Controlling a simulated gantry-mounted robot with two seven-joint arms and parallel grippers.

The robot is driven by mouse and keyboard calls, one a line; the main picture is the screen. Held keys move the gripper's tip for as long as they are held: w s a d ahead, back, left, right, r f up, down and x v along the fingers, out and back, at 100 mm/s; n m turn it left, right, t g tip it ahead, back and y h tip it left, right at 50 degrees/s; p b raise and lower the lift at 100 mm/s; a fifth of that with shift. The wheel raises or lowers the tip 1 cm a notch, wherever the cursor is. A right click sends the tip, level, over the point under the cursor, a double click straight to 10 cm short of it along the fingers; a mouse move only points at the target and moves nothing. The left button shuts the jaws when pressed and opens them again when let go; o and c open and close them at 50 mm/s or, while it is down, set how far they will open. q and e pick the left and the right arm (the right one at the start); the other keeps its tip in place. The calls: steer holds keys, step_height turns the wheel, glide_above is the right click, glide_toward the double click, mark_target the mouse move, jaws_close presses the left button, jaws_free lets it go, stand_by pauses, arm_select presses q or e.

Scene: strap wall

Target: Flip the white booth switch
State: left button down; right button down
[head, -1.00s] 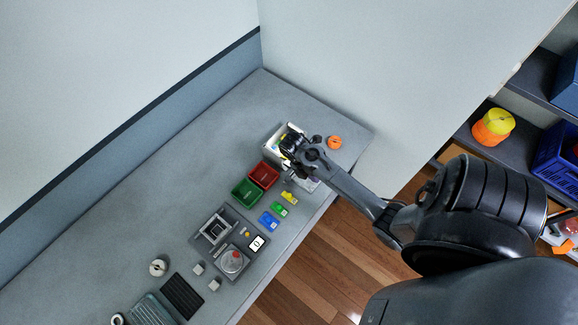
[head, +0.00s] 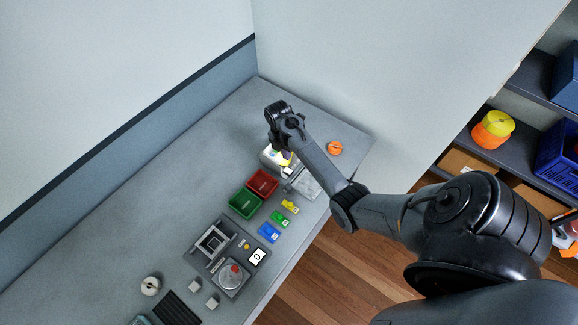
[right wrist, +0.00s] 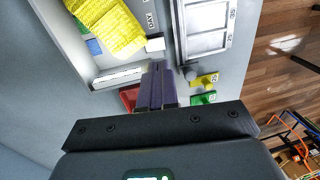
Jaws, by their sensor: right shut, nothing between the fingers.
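A light-walled box, which looks like the booth (head: 268,160), stands on the bench beside the red bin in the head view, partly hidden by my right arm. In the right wrist view the booth (right wrist: 120,77) is at upper left with a yellow textured thing inside. A small white block (right wrist: 155,44) sits at its right edge by a dark-lettered label; I cannot tell for sure that it is the switch. My right gripper (right wrist: 157,70) is shut and empty, its fingers appearing just below that block; contact cannot be told. My left gripper is not in view.
A red bin (head: 262,182) and a green bin (head: 244,204) stand close to the booth. A grey framed panel (right wrist: 205,42) lies to its right in the wrist view. An orange disc (head: 334,148) lies near the bench's right end. The bench's back left is clear.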

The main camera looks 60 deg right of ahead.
mark_target(289, 171)
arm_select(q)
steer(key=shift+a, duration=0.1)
arm_select(e)
steer(key=f, duration=0.5)
steer(key=s+f, duration=0.1)
steer(key=f, duration=0.2)
steer(key=shift+s+a, duration=0.1)
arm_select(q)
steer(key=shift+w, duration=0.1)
arm_select(e)
steer(key=shift+a, duration=0.1)
